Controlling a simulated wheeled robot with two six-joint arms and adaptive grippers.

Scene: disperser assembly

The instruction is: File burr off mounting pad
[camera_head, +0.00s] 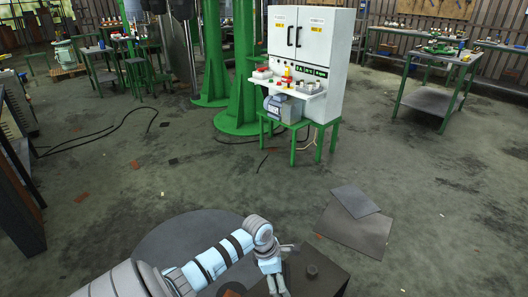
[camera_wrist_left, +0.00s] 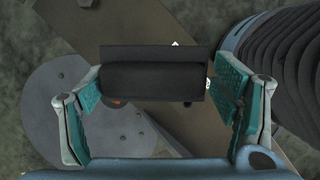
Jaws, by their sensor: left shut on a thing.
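My left gripper (camera_head: 277,285) reaches in at the bottom of the head view, beside a dark brown flat-topped block (camera_head: 318,277) with a small round boss. In the left wrist view, the left gripper (camera_wrist_left: 160,100) has its teal finger pads on either side of a black, bar-shaped tool (camera_wrist_left: 152,78), which it holds crosswise. The tool looks like a file, but its working face cannot be made out. Behind it is a brown surface (camera_wrist_left: 185,28); a grey round plate with holes (camera_wrist_left: 85,120) lies to the left. No burr can be picked out. My right gripper is out of view.
A dark round floor plate (camera_head: 165,243) lies behind my left arm. Flat grey sheets (camera_head: 355,228) lie on the floor right of the block. A white cabinet (camera_head: 310,45) on a green stand is farther back. Open floor lies between.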

